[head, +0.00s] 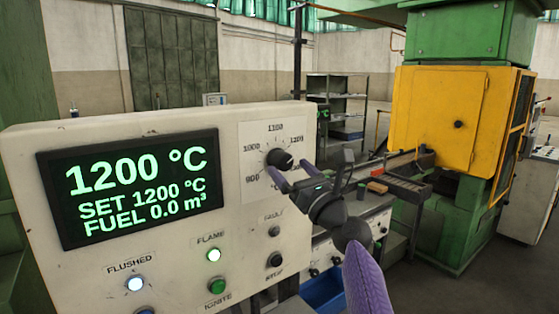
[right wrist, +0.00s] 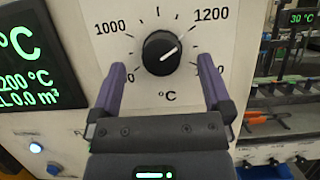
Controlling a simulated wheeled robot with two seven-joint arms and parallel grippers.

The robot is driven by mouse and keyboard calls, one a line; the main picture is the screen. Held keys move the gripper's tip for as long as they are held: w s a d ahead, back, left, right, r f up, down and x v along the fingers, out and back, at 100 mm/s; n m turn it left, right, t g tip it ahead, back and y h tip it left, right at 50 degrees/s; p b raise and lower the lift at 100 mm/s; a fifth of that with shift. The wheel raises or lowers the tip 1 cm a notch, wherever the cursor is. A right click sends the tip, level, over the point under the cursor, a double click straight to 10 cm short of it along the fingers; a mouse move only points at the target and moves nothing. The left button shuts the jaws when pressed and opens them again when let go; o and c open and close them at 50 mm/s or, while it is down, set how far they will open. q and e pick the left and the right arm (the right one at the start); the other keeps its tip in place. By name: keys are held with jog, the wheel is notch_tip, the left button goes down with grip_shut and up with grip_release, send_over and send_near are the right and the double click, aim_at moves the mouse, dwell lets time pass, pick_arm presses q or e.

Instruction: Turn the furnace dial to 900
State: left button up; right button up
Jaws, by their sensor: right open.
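The furnace dial (head: 280,159) is a round black knob on a white scale plate at the right of the panel. In the right wrist view the dial (right wrist: 161,53) has its white pointer line slanting up and right, towards the 1200 side. The display (head: 135,185) reads 1200 °C, SET 1200 °C, FUEL 0.0 m³. My right gripper (head: 291,174) is open in front of the dial. Its purple fingers (right wrist: 162,72) stand either side of the knob, slightly low, with gaps to it. The lower scale numbers are partly hidden by the fingers. My left gripper is not in view.
A bench with tools (head: 380,187) and a yellow-fronted machine (head: 445,115) stand to the right.

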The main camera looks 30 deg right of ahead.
aim_at(287, 166)
jog(key=x, duration=0.2)
jog(key=shift+w+d, duration=0.15)
jog(key=shift+w, duration=0.2)
jog(key=shift+w+r, duration=0.2)
jog(key=shift+w, duration=0.1)
jog(key=c, duration=1.3)
jog(key=shift+o, duration=0.2)
jog(key=shift+b, duration=0.3)
